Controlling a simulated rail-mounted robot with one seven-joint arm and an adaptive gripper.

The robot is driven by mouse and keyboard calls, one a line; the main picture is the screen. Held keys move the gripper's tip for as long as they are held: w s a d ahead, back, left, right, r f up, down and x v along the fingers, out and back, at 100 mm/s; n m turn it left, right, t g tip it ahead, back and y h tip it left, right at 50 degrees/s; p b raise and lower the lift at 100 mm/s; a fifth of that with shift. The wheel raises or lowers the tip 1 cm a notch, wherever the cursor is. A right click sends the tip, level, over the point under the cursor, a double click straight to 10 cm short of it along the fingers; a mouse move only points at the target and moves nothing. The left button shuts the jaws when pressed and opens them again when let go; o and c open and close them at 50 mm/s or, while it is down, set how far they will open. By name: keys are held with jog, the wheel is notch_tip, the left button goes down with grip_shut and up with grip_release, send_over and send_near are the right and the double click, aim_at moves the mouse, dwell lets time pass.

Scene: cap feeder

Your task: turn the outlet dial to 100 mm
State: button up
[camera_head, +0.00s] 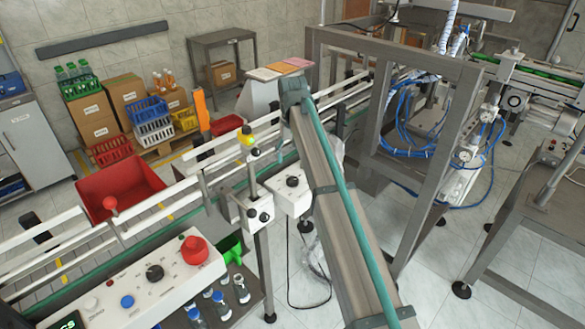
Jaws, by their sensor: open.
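No label or millimetre scale is readable, so I cannot tell which knob is the outlet dial. A small white box (288,201) beside the chute carries a black knob (292,181) on top. Small dark knobs (265,217) sit on a white bracket on the post just left of it. A larger black knob (154,272) is on the sloped control panel (120,298) at the lower left. The pointer settings are too small to read. My gripper is not in view.
A long sloping metal chute (335,210) with a teal edge runs through the middle. A conveyor with white rails (60,247) crosses the left side. A steel frame (405,200) with blue hoses stands right. A red emergency button (194,249) and small bottles (221,300) are lower left.

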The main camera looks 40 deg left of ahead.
jog(key=shift+r, duration=1.5)
